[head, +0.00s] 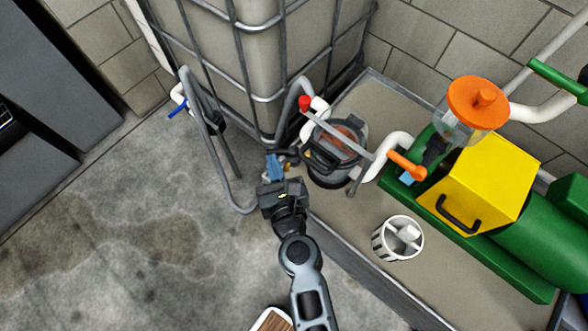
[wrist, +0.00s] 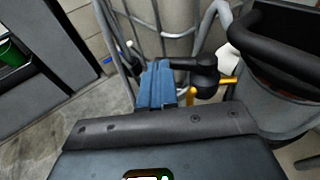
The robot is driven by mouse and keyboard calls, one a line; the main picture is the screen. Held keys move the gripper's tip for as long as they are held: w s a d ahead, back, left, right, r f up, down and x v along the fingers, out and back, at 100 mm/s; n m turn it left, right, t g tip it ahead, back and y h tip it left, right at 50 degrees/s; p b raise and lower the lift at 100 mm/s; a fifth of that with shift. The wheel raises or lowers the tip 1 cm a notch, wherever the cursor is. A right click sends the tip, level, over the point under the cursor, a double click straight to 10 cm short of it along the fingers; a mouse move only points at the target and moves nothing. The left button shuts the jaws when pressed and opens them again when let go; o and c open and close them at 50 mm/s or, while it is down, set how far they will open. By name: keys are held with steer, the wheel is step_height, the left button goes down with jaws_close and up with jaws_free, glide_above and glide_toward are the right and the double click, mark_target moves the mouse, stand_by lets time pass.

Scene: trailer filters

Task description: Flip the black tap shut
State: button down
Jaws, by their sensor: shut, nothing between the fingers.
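The black tap (head: 290,154) is at the near left side of the grey filter pot (head: 350,172), low by the tank cage. In the wrist view the black tap (wrist: 205,76) has a rounded body beside a yellow stub, and its lever points left toward my fingers. My gripper (head: 275,166) is shut and empty, its blue fingers just left of the tap. In the wrist view my gripper (wrist: 159,68) has its fingertips close beside the lever's end; I cannot tell whether they touch. The tap's far side is hidden.
A red-handled tap (head: 305,102) and an orange-handled tap (head: 405,165) sit around the pot. A blue-handled tap (head: 177,109) is by the tank cage (head: 238,60). A white strainer basket (head: 398,239) and a green machine with a yellow box (head: 485,180) stand right. Floor at left is clear.

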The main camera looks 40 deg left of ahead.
mark_target(267, 150)
steer(key=shift+w+a+m+t, duration=0.1)
steer(key=shift+a+m+t, duration=0.05)
steer(key=shift+m+t, duration=0.2)
steer(key=shift+a+m+t+h+p, duration=0.35)
steer(key=shift+m+t+h, duration=0.1)
steer(key=shift+h, duration=0.25)
steer(key=shift+w+a+m+t+h, duration=0.45)
steer(key=shift+w+a, duration=0.55)
steer(key=shift+a, duration=0.25)
steer(key=shift+w+a, duration=0.1)
steer(key=shift+w, duration=0.05)
